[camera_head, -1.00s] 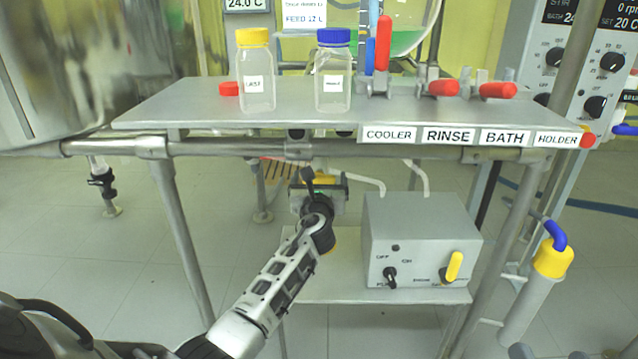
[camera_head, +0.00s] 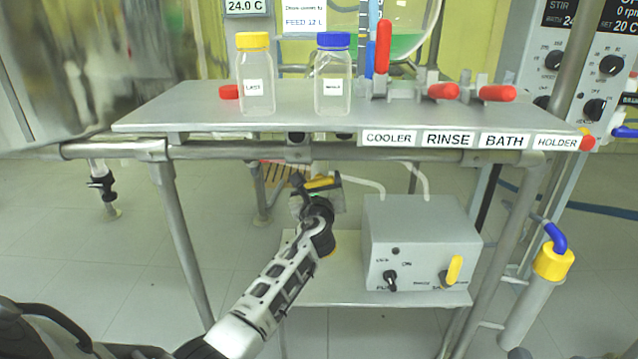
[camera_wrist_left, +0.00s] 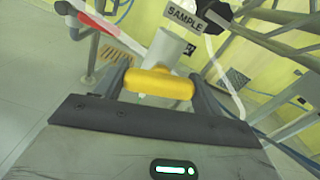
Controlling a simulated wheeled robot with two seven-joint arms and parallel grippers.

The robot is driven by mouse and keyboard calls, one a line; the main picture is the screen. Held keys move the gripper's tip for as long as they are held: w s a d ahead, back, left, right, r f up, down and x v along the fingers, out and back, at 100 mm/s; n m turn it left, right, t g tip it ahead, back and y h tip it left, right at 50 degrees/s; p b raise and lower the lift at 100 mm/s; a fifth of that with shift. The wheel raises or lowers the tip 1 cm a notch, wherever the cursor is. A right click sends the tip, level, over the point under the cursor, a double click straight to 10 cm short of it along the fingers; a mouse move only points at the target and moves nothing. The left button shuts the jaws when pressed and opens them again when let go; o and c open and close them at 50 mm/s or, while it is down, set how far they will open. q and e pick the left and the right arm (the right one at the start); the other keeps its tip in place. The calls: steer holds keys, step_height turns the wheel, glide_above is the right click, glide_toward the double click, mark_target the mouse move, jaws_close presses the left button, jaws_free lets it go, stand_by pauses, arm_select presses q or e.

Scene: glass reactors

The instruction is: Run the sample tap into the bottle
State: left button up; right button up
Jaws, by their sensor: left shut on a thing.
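My left gripper (camera_head: 317,187) is below the front edge of the upper shelf, shut on a yellow tap handle (camera_head: 323,182). In the left wrist view, the yellow handle (camera_wrist_left: 160,83) lies crosswise between the fingers, in front of a pale tap body (camera_wrist_left: 167,47). A tag reading SAMPLE (camera_wrist_left: 187,17) is just above it. A clear bottle with a yellow cap (camera_head: 256,88) and one with a blue cap (camera_head: 333,88) stand upright and capped on the shelf. The tap's outlet is hidden, and I cannot see any flow. My right gripper is out of view.
The upper shelf (camera_head: 200,108) also holds several red-handled valves (camera_head: 443,91) and a red cap (camera_head: 229,91). A grey control box (camera_head: 422,235) stands on the lower shelf (camera_head: 340,285), right of my left arm. A steel vessel (camera_head: 70,70) is at upper left.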

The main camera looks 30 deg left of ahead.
mark_target(319, 184)
arm_select(q)
steer(key=shift+n, duration=2)
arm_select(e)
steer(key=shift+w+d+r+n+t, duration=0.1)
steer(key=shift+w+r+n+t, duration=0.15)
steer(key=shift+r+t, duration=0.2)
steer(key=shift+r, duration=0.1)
arm_select(q)
steer(key=shift+f, duration=0.1)
steer(key=o, duration=1)
steer(key=shift+s, duration=0.1)
steer(key=shift+s+d, duration=0.15)
steer(key=p+v, duration=0.1)
steer(key=v, duration=0.1)
steer(key=p+v, duration=0.1)
steer(key=v, duration=0.1)
steer(key=shift+s+d+r, duration=0.1)
steer(key=shift+s+r, duration=0.1)
steer(key=shift+r, duration=0.05)
steer(key=p+v, duration=0.2)
steer(key=v, duration=0.9)
steer(key=shift+f, duration=0.15)
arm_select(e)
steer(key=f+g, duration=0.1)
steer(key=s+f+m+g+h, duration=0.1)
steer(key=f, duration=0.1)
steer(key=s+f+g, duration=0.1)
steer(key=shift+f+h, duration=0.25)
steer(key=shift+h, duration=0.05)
